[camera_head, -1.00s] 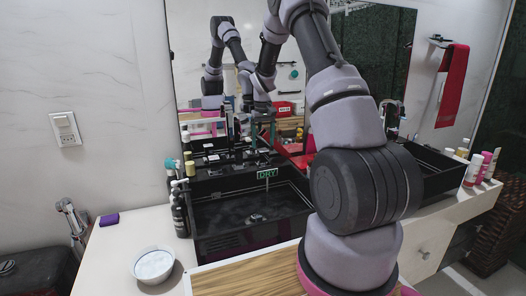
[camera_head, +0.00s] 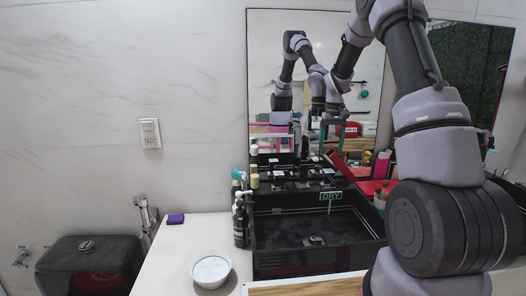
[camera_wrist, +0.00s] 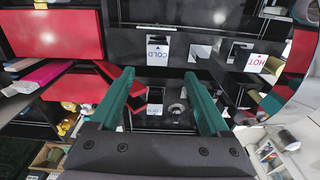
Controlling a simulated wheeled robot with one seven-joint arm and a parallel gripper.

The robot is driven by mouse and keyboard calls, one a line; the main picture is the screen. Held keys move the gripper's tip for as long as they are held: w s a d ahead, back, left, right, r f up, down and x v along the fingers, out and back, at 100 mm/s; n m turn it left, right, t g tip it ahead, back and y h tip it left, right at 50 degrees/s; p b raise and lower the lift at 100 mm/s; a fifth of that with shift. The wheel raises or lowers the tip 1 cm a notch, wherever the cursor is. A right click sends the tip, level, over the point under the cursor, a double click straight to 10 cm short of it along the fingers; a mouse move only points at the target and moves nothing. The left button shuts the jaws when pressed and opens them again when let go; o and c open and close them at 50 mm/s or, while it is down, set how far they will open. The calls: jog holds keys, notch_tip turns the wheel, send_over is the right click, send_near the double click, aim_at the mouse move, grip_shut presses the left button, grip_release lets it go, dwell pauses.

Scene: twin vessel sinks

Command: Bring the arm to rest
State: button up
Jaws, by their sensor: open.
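My arm rises at the right of the head view and bends over, its far end hanging in front of the mirror. My gripper (camera_wrist: 158,76) is at the bottom middle of the wrist view. Its two green fingers stand apart with nothing held between them. Beyond them are a black surface and white tags reading COLD (camera_wrist: 158,52) and HOT (camera_wrist: 257,62). In the head view the gripper is small and hard to separate from the dark things and reflections behind it.
A black sink (camera_head: 315,238) with a DRY label stands right of a white bowl (camera_head: 211,271) on the pale counter. Dark pump bottles (camera_head: 240,222) stand at its left edge. A mirror (camera_head: 270,85) is behind. A purple sponge (camera_head: 175,219) and toilet (camera_head: 85,262) are at left.

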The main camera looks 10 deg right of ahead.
jog(key=s+a+r+m+t+y, duration=0.1)
jog(key=s+a+r+t, duration=0.15)
jog(key=s+r, duration=0.55)
jog(key=s+a+r+m+t, duration=0.1)
jog(key=s+a+r, duration=0.2)
jog(key=s+r, duration=0.6)
jog(key=s+a+r+m+t, duration=0.1)
jog(key=s+a+r, duration=0.1)
jog(key=s, duration=0.7)
jog(key=s+a+r+t+y, duration=0.1)
jog(key=s+a+r+t, duration=0.1)
jog(key=s, duration=0.6)
jog(key=shift+s+a+r+m, duration=0.35)
jog(key=shift+s+r+m, duration=0.05)
jog(key=shift+r, duration=0.35)
